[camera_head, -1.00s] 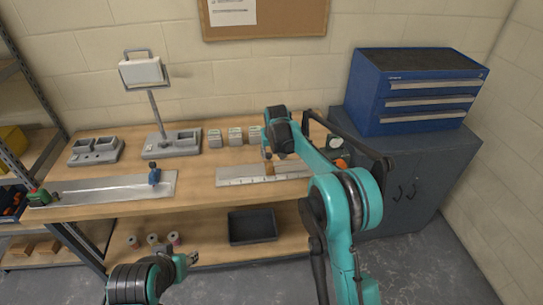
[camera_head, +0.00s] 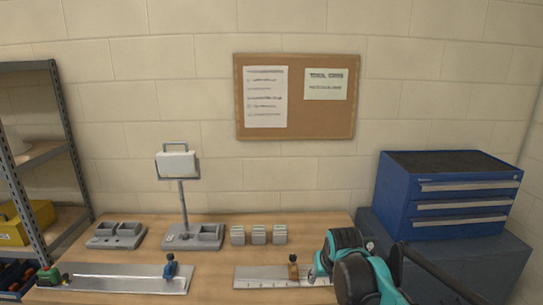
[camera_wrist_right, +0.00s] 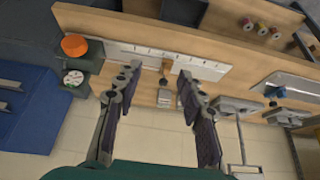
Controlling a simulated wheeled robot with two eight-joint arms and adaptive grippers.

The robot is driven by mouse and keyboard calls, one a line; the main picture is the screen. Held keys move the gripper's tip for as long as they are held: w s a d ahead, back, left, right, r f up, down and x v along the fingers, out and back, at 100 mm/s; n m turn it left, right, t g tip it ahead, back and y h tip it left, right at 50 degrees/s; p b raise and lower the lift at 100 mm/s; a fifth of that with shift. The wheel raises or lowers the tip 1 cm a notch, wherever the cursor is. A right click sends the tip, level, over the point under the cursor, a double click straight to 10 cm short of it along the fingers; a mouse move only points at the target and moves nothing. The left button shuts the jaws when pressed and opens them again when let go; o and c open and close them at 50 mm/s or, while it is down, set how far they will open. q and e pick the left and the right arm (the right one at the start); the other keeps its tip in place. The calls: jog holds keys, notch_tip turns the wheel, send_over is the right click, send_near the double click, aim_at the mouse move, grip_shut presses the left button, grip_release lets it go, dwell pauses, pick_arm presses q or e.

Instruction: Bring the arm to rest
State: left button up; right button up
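My right gripper (camera_wrist_right: 158,72) is open, with its two fingers spread wide and nothing between them in the right wrist view. In the head view the teal and black right arm (camera_head: 365,270) shows at the lower right, beside the right end of the marked metal plate (camera_head: 262,283); the fingers do not show clearly there. The brown upright piece (camera_head: 293,266) stands on that plate. It also shows beyond the fingers in the right wrist view (camera_wrist_right: 165,68), apart from them. My left gripper is not in view.
The workbench carries a lamp-like stand (camera_head: 180,200), grey trays (camera_head: 117,236), several small grey blocks (camera_head: 258,235) and a long metal plate (camera_head: 115,278). A blue drawer cabinet (camera_head: 445,200) stands at right, shelving (camera_head: 62,150) at left. An orange round thing (camera_wrist_right: 74,45) shows in the right wrist view.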

jog(key=s+d+f+b, duration=0.1)
jog(key=s+f, duration=0.4)
jog(key=s, duration=0.7)
jog(key=s+d+f+t+b, duration=0.1)
jog(key=s+f, duration=0.4)
jog(key=s, duration=0.7)
jog(key=shift+d+f+t+b, duration=0.35)
jog(key=shift+d+b, duration=0.35)
jog(key=shift+b, duration=0.35)
